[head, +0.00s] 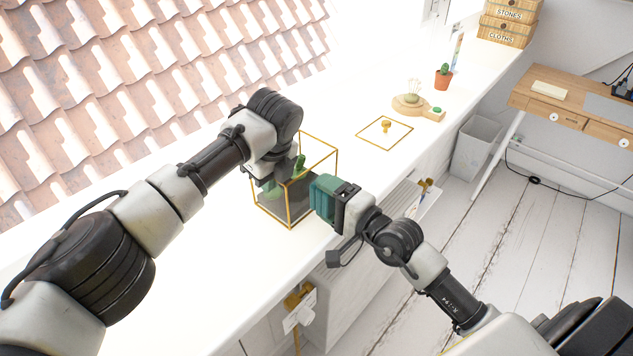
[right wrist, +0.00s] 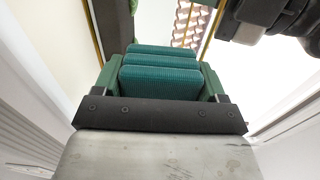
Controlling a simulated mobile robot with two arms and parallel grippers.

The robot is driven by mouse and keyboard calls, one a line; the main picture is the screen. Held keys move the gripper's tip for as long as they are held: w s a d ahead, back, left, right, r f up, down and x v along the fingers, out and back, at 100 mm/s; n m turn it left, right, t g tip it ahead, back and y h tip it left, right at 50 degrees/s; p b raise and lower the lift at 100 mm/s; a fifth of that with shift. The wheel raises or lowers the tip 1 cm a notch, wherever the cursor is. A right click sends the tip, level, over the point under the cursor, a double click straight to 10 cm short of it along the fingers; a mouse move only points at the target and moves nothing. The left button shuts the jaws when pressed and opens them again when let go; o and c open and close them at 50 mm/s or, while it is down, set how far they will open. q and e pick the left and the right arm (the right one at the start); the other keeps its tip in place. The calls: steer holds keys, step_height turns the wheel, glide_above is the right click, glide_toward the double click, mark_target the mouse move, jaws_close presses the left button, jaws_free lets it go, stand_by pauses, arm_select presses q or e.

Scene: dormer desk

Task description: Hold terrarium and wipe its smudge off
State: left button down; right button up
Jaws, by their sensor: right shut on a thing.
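The terrarium (head: 297,211) is a gold-framed clear box with dark soil and green plants, standing upright near the counter's front edge. My left gripper (head: 272,176) is at its upper left part, overlapping it; whether its fingers are closed on the frame is hidden. My right gripper (head: 336,203) is shut on a teal-green ribbed cloth or pad (head: 323,193), held beside the terrarium's right side. The pad fills the right wrist view's middle (right wrist: 160,80), with gold frame edges behind it. I cannot tell whether pad and glass touch. No smudge can be made out.
A flat gold-edged lid with a knob (head: 385,127) lies on the white counter (head: 350,90) behind. Further back are a wooden stand (head: 411,105), a potted cactus (head: 443,78) and labelled boxes (head: 508,22). A grey bin (head: 475,148) stands on the floor.

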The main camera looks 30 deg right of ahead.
steer(key=shift+x, duration=0.75)
steer(key=shift+d, duration=0.1)
steer(key=shift+w+d, duration=0.35)
steer(key=shift+d, duration=0.45)
steer(key=shift+w+d, duration=0.3)
steer(key=shift+d, duration=0.55)
steer(key=shift+a, duration=0.1)
steer(key=shift+s+a, duration=0.25)
steer(key=shift+a, duration=0.65)
steer(key=shift+s+a, duration=0.25)
steer(key=shift+a, duration=0.6)
steer(key=v, duration=0.7)
steer(key=shift+d, duration=0.1)
